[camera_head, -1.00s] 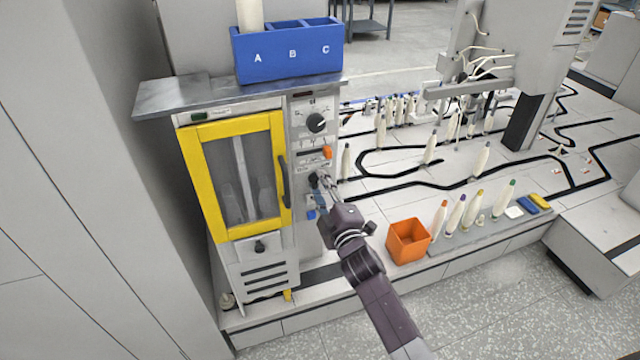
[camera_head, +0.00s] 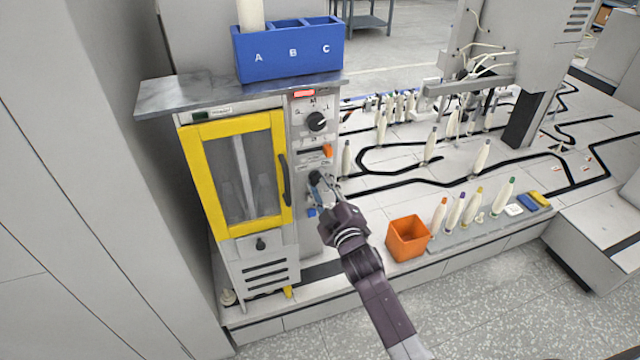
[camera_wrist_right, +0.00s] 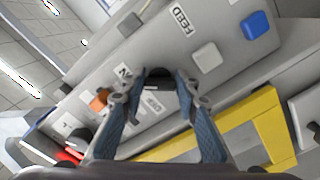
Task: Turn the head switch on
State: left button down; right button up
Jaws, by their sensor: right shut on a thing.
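A dark knob switch (camera_head: 314,176) sits on the grey control panel, right of the yellow-framed door in the head view. In the right wrist view the dark switch (camera_wrist_right: 160,77) is between my fingertips, partly hidden by them, with ON and OFF labels beside it. My right gripper (camera_head: 325,186) is shut on this switch; its blue fingers (camera_wrist_right: 162,88) also show in the right wrist view. A small red display (camera_head: 304,93) is lit at the top of the panel. My left gripper is not in view.
A larger black dial (camera_head: 316,122) and an orange button (camera_head: 327,151) are above the switch; a blue button (camera_head: 311,212) is below. The yellow-framed door (camera_head: 235,170) stands left. An orange bin (camera_head: 407,238) and several bobbins stand right.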

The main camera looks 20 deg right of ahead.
jog(key=shift+f, duration=0.15)
jog(key=o, duration=1.1)
jog(key=shift+o, duration=0.2)
jog(key=shift+s, duration=0.1)
jog(key=s, duration=1.2)
jog(key=shift+d, duration=0.2)
